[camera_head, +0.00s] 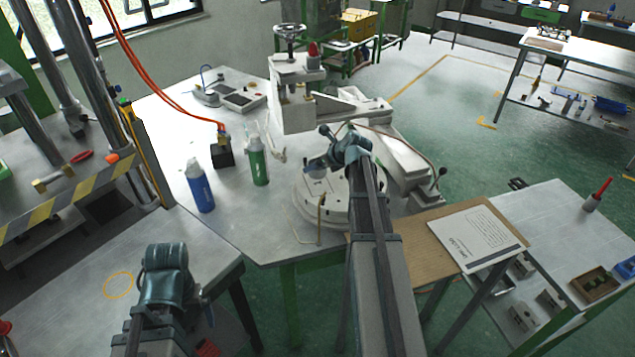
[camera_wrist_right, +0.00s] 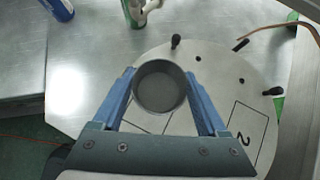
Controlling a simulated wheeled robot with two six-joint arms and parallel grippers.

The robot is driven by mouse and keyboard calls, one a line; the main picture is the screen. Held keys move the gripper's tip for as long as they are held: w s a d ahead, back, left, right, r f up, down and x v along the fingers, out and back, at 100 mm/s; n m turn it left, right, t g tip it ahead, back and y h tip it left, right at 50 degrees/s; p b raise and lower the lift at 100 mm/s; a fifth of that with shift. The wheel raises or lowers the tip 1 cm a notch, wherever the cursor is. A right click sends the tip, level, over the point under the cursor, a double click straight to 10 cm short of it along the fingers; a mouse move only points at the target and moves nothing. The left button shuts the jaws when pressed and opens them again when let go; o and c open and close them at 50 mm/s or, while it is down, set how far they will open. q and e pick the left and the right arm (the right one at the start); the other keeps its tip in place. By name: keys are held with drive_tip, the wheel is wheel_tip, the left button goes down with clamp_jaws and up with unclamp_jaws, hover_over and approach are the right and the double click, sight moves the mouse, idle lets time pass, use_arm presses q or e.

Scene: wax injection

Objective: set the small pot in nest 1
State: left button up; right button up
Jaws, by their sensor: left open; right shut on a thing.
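The small pot (camera_wrist_right: 160,87) is a dark grey round cup, seen from above in the right wrist view. My right gripper (camera_wrist_right: 160,76) is shut on it, with a blue finger on each side. The pot is over a pale round plate (camera_wrist_right: 205,62) with outlined boxes; one box is marked 2 (camera_wrist_right: 240,140). Part of another outline shows below the pot, its number hidden. I cannot tell whether the pot touches the plate. In the head view the plate (camera_head: 338,212) lies under my right gripper (camera_head: 332,158). My left gripper (camera_head: 166,262) is open at the lower left, away from the plate.
A blue bottle (camera_head: 200,187) and a green bottle (camera_head: 258,165) stand left of the plate. A white machine with a handwheel (camera_head: 289,31) stands behind it. A board with a paper sheet (camera_head: 465,237) lies to the right. Bare bench top (camera_head: 240,225) is at the front left.

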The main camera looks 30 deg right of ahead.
sight(317, 174)
drive_tip(key=shift+f, duration=0.1)
wheel_tip(317, 174, down, 4)
drive_tip(key=b, duration=0.3)
drive_tip(key=shift+b, duration=0.35)
drive_tip(key=shift+r, duration=0.2)
drive_tip(key=shift+f, duration=0.15)
drive_tip(key=o, duration=1.3)
